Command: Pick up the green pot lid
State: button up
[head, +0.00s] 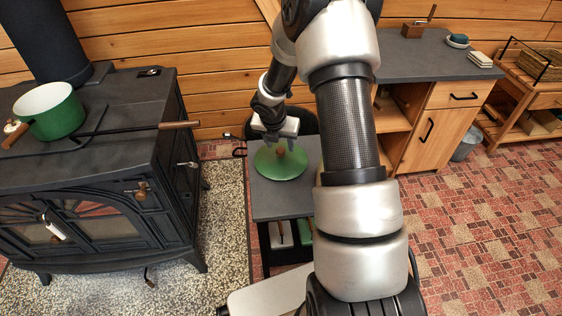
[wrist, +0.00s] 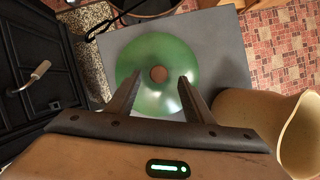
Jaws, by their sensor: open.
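The green pot lid (head: 281,163) lies on a small grey side table (head: 283,199) between the stove and my arm. It has a round wooden knob at its centre. In the wrist view the lid (wrist: 140,50) is fully or almost fully in sight, its brown knob ahead of the fingertips. My gripper (head: 273,142) is over the far part of the lid in the head view. In the wrist view my gripper (wrist: 155,80) is open, its two fingers spread with nothing between them. Whether the fingertips touch the lid cannot be told.
A black stove (head: 100,150) stands to the left, with a green pot (head: 50,112) and a long wooden-handled tool on top. A wooden cabinet (head: 440,95) stands behind on the right. A tan rounded object (wrist: 255,120) is close at right in the wrist view. Red patterned floor is open at right.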

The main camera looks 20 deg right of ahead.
aim_at(281, 150)
jog(key=b+x, duration=0.1)
jog(key=x, duration=0.2)
jog(key=shift+a+f, duration=0.1)
jog(key=shift+f, duration=0.25)
jog(key=shift+r, duration=0.1)
grip_shut()
